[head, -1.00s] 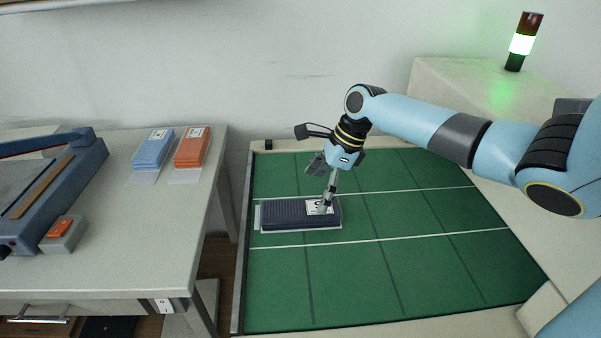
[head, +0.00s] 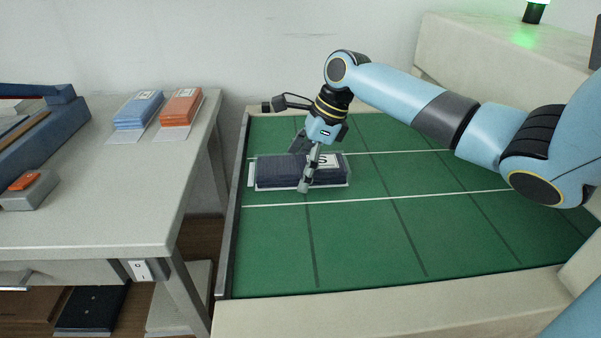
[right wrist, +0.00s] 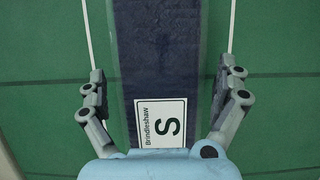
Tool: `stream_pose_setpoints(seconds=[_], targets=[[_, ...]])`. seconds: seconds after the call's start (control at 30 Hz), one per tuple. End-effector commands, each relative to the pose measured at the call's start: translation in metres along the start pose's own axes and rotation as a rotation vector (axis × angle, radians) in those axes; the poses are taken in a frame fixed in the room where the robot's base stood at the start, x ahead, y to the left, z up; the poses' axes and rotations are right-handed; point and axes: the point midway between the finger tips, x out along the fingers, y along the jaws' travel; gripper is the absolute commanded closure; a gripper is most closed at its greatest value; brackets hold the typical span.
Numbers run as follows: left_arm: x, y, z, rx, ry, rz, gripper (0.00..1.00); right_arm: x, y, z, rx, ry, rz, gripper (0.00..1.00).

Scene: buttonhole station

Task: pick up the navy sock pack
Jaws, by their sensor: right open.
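The navy sock pack (head: 275,172) lies flat on the green mat, near its left side. It is a long dark pack in a clear wrapper, with a white "Brindleshaw S" label at its right end. My right gripper (head: 303,168) is at the pack's right half, pointing down. In the right wrist view the pack (right wrist: 158,60) runs between the two open fingers of my right gripper (right wrist: 165,105), one on each side, with green showing between each finger and the pack. My left gripper is not in view.
A grey table (head: 150,180) at the left bears blue packs (head: 138,110), orange packs (head: 181,107) and a blue device (head: 40,135). The green mat (head: 400,230) is clear to the right and front of the pack. A pale raised block (head: 480,60) stands behind right.

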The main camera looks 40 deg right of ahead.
Motion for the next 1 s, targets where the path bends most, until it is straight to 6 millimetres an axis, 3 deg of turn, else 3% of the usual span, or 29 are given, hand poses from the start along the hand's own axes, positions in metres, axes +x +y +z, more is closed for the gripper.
stream_pose_setpoints(seconds=[0.33,0.73,0.87,0.9,1.0], targets=[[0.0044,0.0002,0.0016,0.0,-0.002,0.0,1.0,0.0021,-0.0003,0.0006,0.0,0.0,-0.001,0.0],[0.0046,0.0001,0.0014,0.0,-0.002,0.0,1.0,0.0027,0.0001,0.0002,0.0,0.0,0.0,0.52],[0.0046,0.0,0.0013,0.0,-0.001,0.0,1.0,0.003,0.0002,0.0001,0.001,0.0,0.0,0.55],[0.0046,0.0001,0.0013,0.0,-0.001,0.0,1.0,0.0028,0.0001,0.0003,0.001,0.0,0.0,0.61],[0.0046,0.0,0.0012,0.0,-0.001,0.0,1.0,0.003,0.0002,0.0002,0.001,0.0,0.0,0.61]])
